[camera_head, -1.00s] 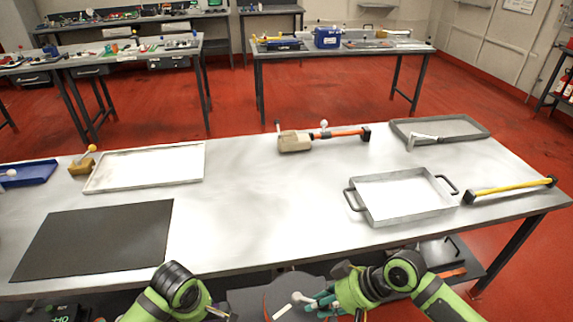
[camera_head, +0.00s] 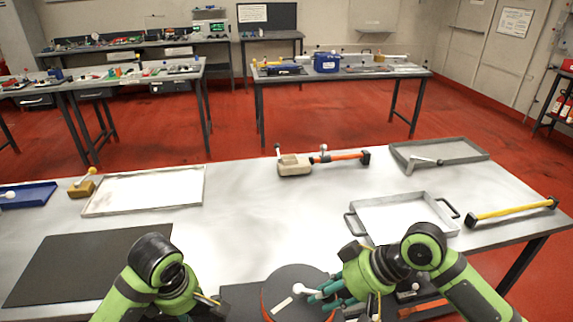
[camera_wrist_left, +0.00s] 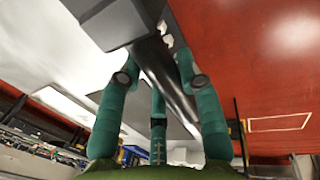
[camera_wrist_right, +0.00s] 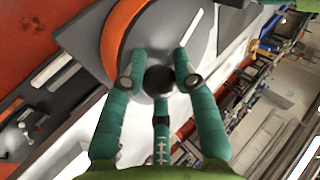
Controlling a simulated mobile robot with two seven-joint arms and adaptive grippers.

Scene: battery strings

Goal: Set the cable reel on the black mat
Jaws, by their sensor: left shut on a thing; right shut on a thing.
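The cable reel (camera_head: 285,283) is a dark grey disc with an orange band and a pale strip, low at the table's front edge. In the right wrist view my right gripper (camera_wrist_right: 157,66) is shut around a dark round knob on the reel (camera_wrist_right: 188,22). My left gripper (camera_wrist_left: 158,66) is shut on a dark grey metallic part, seemingly of the reel's frame; its fingertips are hard to see in the head view. The black mat (camera_head: 88,264) lies flat and empty on the left of the table, left of the reel, partly behind my left arm.
The table (camera_head: 250,215) is clear in the middle. A white tray (camera_head: 140,192) lies behind the mat. A handled tray (camera_head: 400,215) and a yellow bar (camera_head: 512,209) are at right. A tool with an orange handle (camera_head: 340,157) lies at the back.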

